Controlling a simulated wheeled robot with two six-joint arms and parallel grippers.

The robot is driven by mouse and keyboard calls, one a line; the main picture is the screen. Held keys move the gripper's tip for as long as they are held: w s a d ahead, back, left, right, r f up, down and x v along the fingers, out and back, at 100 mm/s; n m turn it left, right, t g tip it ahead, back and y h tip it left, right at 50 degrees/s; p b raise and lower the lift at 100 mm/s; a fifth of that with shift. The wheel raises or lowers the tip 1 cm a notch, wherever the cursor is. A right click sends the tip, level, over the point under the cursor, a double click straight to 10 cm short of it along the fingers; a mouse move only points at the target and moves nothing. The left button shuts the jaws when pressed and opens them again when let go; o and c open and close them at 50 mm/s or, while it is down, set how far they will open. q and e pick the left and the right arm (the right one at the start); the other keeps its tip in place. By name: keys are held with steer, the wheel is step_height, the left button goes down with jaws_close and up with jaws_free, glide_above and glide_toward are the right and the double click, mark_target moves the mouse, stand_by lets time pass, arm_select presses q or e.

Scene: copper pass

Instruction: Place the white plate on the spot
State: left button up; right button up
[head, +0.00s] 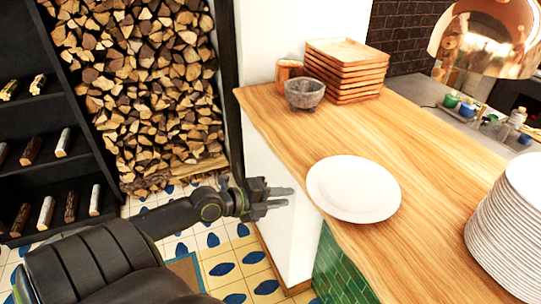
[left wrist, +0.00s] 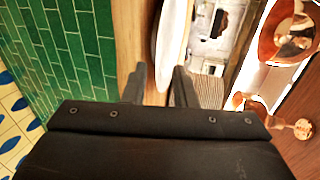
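The white plate (head: 353,189) lies flat on the wooden counter (head: 430,150), near its left edge. My left gripper (head: 288,197) is just left of the plate, off the counter's edge, with its fingers pointing at the rim. Its fingers are apart with nothing visibly held. In the left wrist view the plate (left wrist: 174,40) shows as a thin white shape beyond the open fingertips (left wrist: 160,78). A gap to the rim shows in the head view. I cannot make out a marked spot. My right gripper is not in view.
A tall stack of white plates (head: 508,225) stands at the right of the counter. A stone bowl (head: 304,94), a wooden cup (head: 288,71) and stacked wooden boards (head: 347,68) stand at the back. A copper lamp (head: 487,38) hangs at upper right. The counter's middle is clear.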

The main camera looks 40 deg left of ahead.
arm_select(q)
steer(key=shift+v, duration=1.55)
